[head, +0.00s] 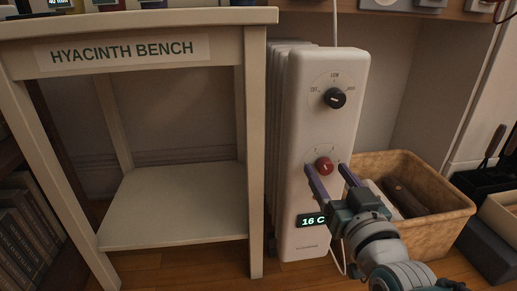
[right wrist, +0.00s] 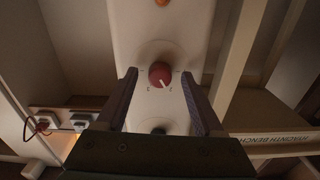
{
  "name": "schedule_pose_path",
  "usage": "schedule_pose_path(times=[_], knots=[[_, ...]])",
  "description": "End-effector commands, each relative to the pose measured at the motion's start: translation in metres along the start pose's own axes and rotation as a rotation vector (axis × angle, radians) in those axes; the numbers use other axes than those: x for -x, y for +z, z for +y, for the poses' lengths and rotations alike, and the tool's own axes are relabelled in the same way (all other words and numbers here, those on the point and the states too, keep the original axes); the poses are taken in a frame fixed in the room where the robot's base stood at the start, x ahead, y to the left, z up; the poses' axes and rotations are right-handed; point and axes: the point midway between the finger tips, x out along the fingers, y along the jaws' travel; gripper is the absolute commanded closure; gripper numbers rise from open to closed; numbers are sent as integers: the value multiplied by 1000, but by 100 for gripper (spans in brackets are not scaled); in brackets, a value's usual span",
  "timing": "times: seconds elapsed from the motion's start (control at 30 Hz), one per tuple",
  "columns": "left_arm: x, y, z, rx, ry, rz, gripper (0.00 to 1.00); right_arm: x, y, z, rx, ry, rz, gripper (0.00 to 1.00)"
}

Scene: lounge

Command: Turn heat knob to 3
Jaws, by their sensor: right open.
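The white heater (head: 309,130) stands upright beside the bench. Its red heat knob (head: 324,166) sits on the lower front, below a black knob (head: 335,98) marked OFF, LOW and HIGH. My right gripper (head: 326,169) is open, with one purple finger on each side of the red knob. In the right wrist view the red knob (right wrist: 160,74) lies between the fingertips, with gaps visible on both sides. Its white mark points down and slightly right in that view, near small digits too faint to read surely. My left gripper is not in view.
A bench (head: 140,25) labelled HYACINTH BENCH stands left of the heater. A tan basket (head: 440,232) with items in it stands close on the right, beside my right arm. A green display (head: 312,220) on the heater reads 16 C.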

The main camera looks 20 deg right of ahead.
Motion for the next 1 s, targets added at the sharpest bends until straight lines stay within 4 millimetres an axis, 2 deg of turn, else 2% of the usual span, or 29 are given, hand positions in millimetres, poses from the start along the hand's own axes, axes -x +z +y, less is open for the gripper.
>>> schedule_pose_path(times=[0.07, 0.67, 1.0], knots=[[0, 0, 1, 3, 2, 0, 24, 0, 0, 0, 0, 0, 0, 32], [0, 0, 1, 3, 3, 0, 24, 0, 0, 0, 0, 0, 0, 99], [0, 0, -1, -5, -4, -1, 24, 0, 0, 0, -9, 0, 0, 100]])
